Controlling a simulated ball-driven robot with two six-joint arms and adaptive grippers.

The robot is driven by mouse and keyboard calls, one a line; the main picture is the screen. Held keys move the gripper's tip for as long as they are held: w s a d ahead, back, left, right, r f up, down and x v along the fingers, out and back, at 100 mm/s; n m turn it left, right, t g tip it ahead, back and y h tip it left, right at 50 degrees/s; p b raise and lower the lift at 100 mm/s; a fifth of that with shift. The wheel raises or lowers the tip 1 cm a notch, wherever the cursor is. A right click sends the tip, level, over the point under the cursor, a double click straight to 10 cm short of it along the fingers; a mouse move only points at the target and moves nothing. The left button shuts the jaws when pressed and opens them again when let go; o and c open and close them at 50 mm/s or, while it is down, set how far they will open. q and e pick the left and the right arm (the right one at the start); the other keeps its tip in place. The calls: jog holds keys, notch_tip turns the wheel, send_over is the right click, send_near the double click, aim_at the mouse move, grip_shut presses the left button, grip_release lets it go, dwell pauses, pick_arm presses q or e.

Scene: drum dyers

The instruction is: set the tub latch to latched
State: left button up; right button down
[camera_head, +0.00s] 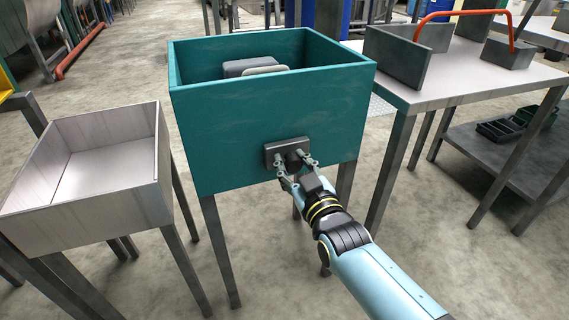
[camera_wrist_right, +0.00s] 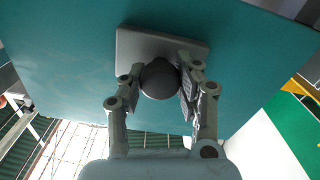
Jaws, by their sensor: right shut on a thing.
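The teal tub (camera_head: 262,110) stands on dark metal legs in the middle of the head view. On its front wall is the tub latch, a dark grey plate (camera_head: 271,151) with a round dark knob (camera_wrist_right: 160,79). My right gripper (camera_head: 296,160) reaches up from the lower right and is at the latch. In the right wrist view my right gripper (camera_wrist_right: 160,84) has its two fingers on either side of the knob, shut on it. The fingers partly hide the knob and plate in the head view. My left gripper is not in view.
A pale open tray (camera_head: 110,205) on legs stands to the left of the tub. Grey blocks (camera_head: 250,67) lie inside the tub. Bare floor lies in front.

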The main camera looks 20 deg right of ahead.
jog(key=shift+d, duration=1.2)
jog(key=c, duration=1.4)
grip_release()
jog(key=o, duration=0.5)
jog(key=shift+d, duration=0.15)
jog(key=shift+s, duration=0.1)
jog(key=s, duration=1.1)
jog(key=shift+s+d, duration=0.15)
jog(key=shift+s, duration=0.25)
